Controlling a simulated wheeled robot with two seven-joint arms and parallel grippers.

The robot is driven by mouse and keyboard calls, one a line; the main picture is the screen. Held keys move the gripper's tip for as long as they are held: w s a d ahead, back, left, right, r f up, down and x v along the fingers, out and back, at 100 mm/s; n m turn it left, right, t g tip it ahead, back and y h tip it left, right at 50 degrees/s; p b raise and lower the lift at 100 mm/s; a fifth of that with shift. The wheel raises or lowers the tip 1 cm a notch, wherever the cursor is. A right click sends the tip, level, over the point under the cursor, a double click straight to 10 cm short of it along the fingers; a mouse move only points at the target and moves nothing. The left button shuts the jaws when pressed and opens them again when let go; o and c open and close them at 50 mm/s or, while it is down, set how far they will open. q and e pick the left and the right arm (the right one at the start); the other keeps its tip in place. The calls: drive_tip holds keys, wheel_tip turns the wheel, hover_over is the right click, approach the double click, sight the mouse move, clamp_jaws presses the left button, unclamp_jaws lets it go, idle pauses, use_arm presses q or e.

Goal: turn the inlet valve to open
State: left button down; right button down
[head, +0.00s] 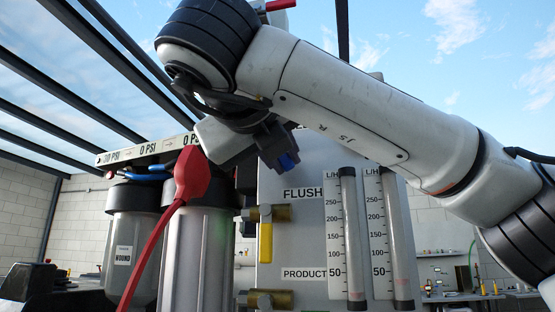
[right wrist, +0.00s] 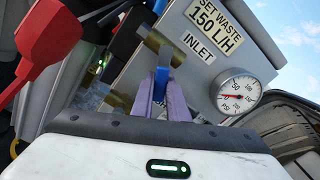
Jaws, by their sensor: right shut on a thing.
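The inlet valve's blue handle (right wrist: 160,84) shows in the right wrist view, on a brass-coloured valve body (right wrist: 150,52) below the INLET label (right wrist: 197,45). My right gripper (right wrist: 164,95) is shut on this handle, with one finger on each side of it. In the head view my right gripper (head: 276,150) reaches in front of the panel's upper left, and a bit of blue (head: 287,160) shows at its tip. The rest of the inlet valve is hidden there by my gripper and arm. My left gripper is in neither view.
A red plug-like piece (head: 191,174) with a red cord hangs in front of the grey filter housings (head: 198,255). Below my gripper are the yellow-handled flush valve (head: 265,240) and product valve (head: 264,300). Two flow tubes (head: 348,240) stand right. A pressure gauge (right wrist: 238,92) sits beside the inlet.

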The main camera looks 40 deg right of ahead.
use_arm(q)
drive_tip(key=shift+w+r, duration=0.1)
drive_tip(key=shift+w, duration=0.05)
use_arm(e)
drive_tip(key=shift+s+d+r+n, duration=0.1)
drive_tip(key=shift+s+r+n, duration=0.05)
drive_tip(key=shift+n, duration=0.35)
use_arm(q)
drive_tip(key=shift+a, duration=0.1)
use_arm(e)
drive_tip(key=c, duration=1.7)
unclamp_jaws()
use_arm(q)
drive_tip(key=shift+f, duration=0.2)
